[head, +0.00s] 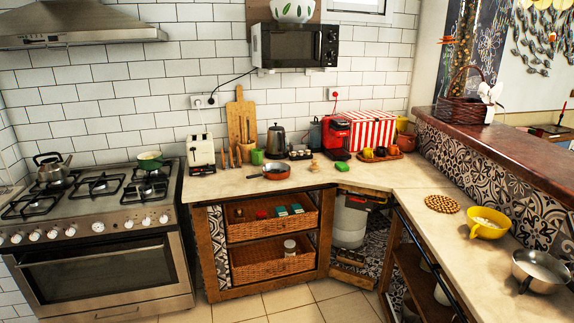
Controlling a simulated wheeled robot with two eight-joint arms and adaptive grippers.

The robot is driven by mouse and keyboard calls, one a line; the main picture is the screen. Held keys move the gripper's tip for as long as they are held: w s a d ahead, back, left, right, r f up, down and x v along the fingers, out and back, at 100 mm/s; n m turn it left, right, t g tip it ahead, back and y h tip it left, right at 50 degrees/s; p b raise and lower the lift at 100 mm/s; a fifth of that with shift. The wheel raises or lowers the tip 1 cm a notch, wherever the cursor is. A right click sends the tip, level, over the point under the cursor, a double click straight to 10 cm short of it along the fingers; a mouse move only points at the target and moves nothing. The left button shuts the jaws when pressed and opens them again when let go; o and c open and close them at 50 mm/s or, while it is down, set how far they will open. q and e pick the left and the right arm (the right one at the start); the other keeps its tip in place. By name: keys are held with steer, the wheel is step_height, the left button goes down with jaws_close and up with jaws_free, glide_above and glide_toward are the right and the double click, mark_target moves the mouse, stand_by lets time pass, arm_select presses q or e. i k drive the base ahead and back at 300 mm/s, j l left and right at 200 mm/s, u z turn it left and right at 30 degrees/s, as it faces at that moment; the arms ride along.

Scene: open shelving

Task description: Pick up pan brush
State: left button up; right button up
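A small tan, knob-topped object (314,166) stands on the pale counter (225,186), right of a small orange-red pan with a dark handle (270,172). It looks like a pan brush, but it is too small to be sure. A green sponge-like block (342,166) lies just right of it. Neither of my grippers shows in the head view.
A stove (95,230) stands at the left. Behind the tan object are a dark kettle (276,141), a red coffee machine (337,138) and a red-striped box (372,130). A yellow bowl (487,223) and a metal pan (540,271) sit on the right counter. The floor in front is clear.

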mark_target(314, 167)
steer(key=i+l, duration=0.1)
steer(key=i, duration=0.45)
steer(key=i+l+u, duration=0.1)
steer(key=i, duration=0.5)
steer(key=i+l, duration=0.1)
steer(key=i, duration=0.45)
steer(key=i+l+u, duration=0.1)
steer(key=i, duration=0.45)
